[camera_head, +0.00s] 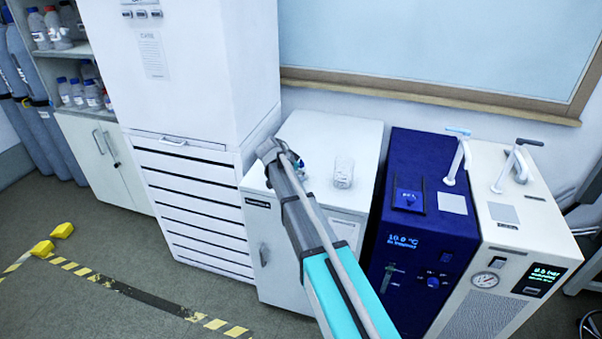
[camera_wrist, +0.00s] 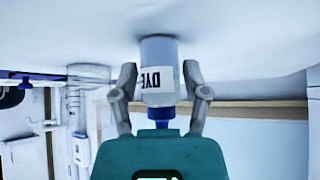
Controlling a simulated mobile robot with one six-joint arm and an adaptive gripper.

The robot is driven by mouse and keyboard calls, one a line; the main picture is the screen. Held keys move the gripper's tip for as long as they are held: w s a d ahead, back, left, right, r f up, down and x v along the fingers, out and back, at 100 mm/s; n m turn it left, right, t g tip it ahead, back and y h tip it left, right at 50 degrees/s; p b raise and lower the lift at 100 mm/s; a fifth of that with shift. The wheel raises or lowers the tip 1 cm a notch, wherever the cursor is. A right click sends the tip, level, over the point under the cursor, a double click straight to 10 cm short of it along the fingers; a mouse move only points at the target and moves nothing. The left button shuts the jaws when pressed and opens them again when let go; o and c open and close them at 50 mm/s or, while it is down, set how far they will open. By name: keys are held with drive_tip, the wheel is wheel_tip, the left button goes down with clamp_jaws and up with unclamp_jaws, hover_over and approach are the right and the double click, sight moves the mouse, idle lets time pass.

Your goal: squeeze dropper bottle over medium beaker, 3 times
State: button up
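The dropper bottle (camera_wrist: 160,52) is a pale bottle with a blue cap and a white label reading DYE. In the wrist view it appears cap-down in the picture, between the two fingers of my gripper (camera_wrist: 160,78). The fingers are very close to its sides, and I cannot tell whether they press on it. My gripper (camera_head: 275,160) in the head view is over the left part of the white cabinet top, with the bottle mostly hidden. A clear glass beaker (camera_head: 343,172) stands on the cabinet top, to the right of my gripper.
The white cabinet (camera_head: 318,126) bears the beaker. A blue unit (camera_head: 437,150) and a cream unit (camera_head: 487,155) with upright fittings stand to its right. A tall white cabinet (camera_head: 190,70) rises at left. A framed window or board (camera_head: 430,45) is behind.

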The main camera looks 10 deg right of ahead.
drive_tip(key=shift+c, duration=0.7)
drive_tip(key=shift+r, duration=0.1)
drive_tip(key=shift+r+p, duration=1.95)
drive_tip(key=shift+p, duration=0.1)
